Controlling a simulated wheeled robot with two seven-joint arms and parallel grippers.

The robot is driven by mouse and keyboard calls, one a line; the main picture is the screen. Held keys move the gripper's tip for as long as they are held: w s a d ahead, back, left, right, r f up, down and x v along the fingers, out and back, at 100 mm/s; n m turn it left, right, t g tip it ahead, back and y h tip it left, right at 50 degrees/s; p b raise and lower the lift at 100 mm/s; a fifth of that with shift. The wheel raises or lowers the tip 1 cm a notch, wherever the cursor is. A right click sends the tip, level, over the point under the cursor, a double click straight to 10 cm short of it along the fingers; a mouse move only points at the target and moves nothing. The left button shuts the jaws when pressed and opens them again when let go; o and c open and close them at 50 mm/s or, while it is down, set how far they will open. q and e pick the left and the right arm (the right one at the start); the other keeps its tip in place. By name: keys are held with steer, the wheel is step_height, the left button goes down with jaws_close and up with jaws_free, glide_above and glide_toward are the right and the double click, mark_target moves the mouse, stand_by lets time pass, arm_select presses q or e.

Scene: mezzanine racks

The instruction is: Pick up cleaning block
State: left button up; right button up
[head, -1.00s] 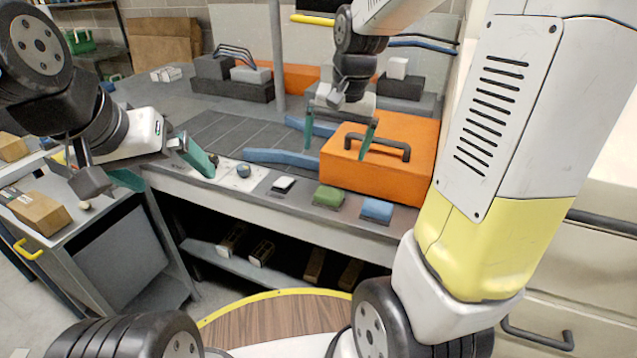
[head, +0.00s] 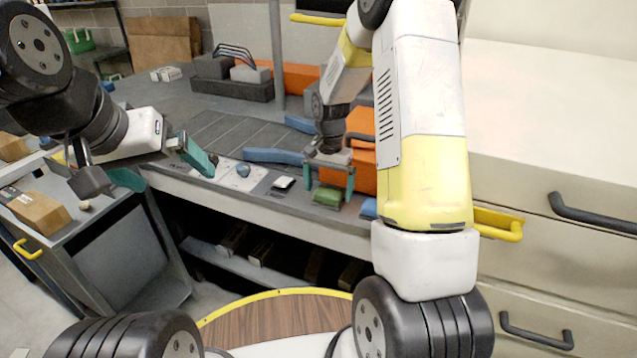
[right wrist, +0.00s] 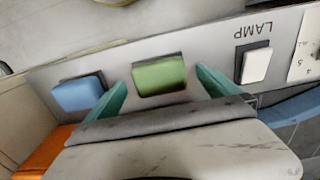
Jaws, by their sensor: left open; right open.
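Which is the cleaning block I cannot tell. My right gripper (head: 330,189) is open over the green block. In the right wrist view the green block (right wrist: 158,75) lies between the two teal fingers, with the blue block (right wrist: 79,93) to the left and the white block (right wrist: 256,65) to the right. No contact is visible. My left gripper (head: 167,172) is open and empty by the bench's left front corner.
An orange toolbox (head: 360,125) stands behind the blocks, partly hidden by my right arm. A round knob (head: 243,171) sits left of the white block. A grey cart with a cardboard box (head: 38,211) is at left; drawers (head: 560,200) are at right.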

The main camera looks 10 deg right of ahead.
step_height(320, 180, down, 2)
steer(key=shift+f, duration=0.1)
steer(key=shift+c, duration=0.2)
steer(key=c, duration=1.5)
steer(key=shift+r, duration=0.65)
steer(key=r, duration=0.2)
steer(key=shift+s+a+r, duration=0.15)
steer(key=shift+s+r, duration=0.15)
steer(key=shift+s, duration=0.1)
steer(key=s+a, duration=0.1)
steer(key=s, duration=0.4)
steer(key=s+a+r, duration=0.1)
steer(key=s, duration=0.3)
steer(key=s+a, duration=0.2)
steer(key=s, duration=0.3)
steer(key=shift+s+r, duration=0.15)
steer(key=shift+s, duration=0.15)
